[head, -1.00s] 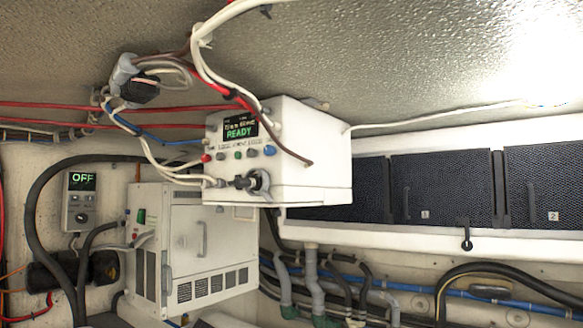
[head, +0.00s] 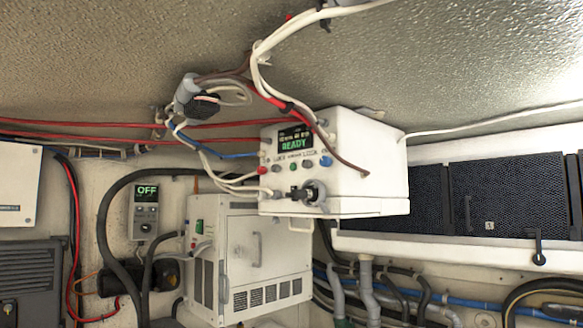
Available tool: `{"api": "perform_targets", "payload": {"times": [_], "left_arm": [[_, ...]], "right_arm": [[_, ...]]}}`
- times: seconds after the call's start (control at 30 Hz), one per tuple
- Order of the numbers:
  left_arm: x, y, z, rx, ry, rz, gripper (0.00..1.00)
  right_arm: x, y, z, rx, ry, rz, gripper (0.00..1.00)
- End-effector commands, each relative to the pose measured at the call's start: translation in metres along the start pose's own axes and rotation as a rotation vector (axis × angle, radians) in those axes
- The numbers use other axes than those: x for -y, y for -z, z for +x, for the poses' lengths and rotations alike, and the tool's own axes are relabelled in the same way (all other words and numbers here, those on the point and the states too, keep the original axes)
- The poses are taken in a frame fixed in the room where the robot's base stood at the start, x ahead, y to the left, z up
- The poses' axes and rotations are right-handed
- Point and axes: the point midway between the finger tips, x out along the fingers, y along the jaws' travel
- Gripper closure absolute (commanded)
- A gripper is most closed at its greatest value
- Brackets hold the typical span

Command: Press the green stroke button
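A white control box (head: 365,150) hangs under the ceiling near the middle of the head view. Its small screen (head: 295,140) reads READY in green. A row of small knobs and buttons sits below the screen, with a red one at the left and a blue one at the right. A small green button (head: 292,166) is in that row; its label is too small to read. A dark plug sits in the box's lower front. Neither of my grippers is in view.
A white vented unit (head: 265,250) stands below the box. A small controller (head: 145,212) reading OFF is on the left wall. White, red and brown cables (head: 262,75) hang before the box. Dark panels (head: 508,195) line the right. Hoses run below.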

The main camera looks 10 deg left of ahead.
Motion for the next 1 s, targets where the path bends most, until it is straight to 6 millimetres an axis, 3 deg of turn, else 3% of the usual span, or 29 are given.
{"api": "perform_targets", "payload": {"times": [0.5, 1.0], "left_arm": [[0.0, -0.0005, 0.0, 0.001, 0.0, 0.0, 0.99], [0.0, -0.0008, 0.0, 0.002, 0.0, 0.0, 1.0]], "right_arm": [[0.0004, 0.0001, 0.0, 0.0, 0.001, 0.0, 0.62], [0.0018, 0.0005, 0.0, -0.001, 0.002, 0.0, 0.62]]}}
